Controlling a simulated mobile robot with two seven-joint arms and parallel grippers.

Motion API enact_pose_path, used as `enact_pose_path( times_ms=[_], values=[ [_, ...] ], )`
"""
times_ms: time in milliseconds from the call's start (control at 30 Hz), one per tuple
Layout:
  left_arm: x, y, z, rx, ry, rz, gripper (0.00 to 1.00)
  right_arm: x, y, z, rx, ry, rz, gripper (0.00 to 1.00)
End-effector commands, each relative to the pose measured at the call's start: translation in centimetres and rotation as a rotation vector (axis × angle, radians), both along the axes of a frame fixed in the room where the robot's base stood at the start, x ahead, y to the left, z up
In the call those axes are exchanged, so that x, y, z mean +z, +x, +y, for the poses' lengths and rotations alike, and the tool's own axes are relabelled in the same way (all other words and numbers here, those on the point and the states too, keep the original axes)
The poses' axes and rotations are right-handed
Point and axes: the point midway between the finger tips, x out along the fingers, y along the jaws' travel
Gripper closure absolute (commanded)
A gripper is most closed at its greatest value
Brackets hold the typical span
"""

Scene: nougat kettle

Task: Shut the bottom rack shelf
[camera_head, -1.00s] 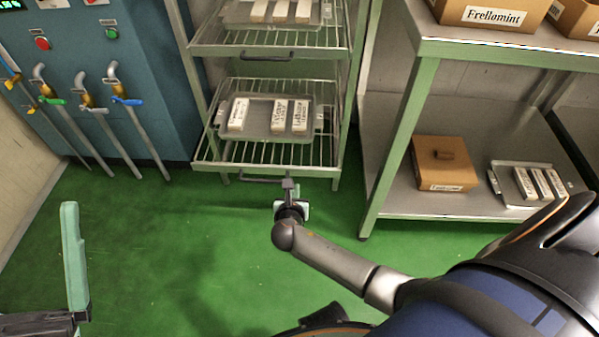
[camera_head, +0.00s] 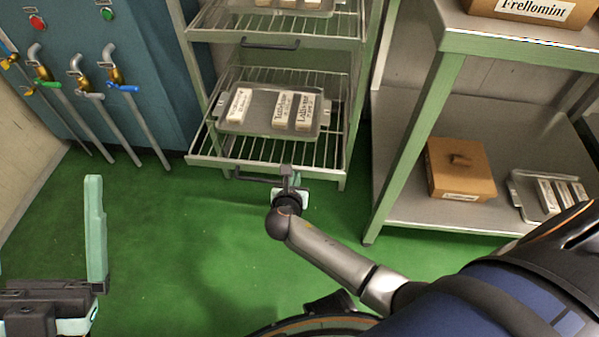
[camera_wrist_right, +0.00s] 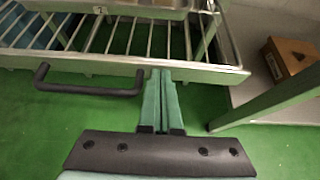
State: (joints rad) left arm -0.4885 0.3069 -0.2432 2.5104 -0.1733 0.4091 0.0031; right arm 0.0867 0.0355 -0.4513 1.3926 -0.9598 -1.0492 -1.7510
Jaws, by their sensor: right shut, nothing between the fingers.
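The bottom rack shelf (camera_head: 200,158) is a wire shelf low on the metal rack, with a tray (camera_head: 262,97) of white labelled bars on it. Its dark handle (camera_head: 258,180) shows along the front edge and also in the right wrist view (camera_wrist_right: 88,90). My right gripper (camera_head: 287,172) is shut and empty at the shelf's front, by the handle's right end. In the wrist view its fingertips (camera_wrist_right: 162,72) meet the front rail right of the handle; contact is not certain. My left gripper (camera_head: 97,235) is open, low at the left, far from the rack; one finger shows.
Another wire shelf (camera_head: 215,36) with its own handle is above. A table with a lower shelf (camera_head: 400,212), holding a brown box (camera_head: 460,168) and a tray (camera_head: 520,195), stands at the right. Pipes with taps (camera_head: 128,87) are at the left. Green floor (camera_head: 185,235) lies clear in front.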

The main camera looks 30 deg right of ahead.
Motion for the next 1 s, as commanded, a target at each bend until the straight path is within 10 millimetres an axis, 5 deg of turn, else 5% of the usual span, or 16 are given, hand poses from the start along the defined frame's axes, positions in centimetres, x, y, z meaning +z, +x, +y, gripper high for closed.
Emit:
enact_pose_path(
  times_ms=[667,1000],
  values=[
    [-0.2,-0.1,-0.1,-0.006,0.004,0.000,0.00,0.1,0.4,0.0,0.000,-0.001,-0.001,1.00],
    [0.4,-0.1,-0.1,0.000,0.005,-0.008,0.00,0.3,5.0,-3.2,-0.003,-0.006,-0.003,1.00]
  ],
)
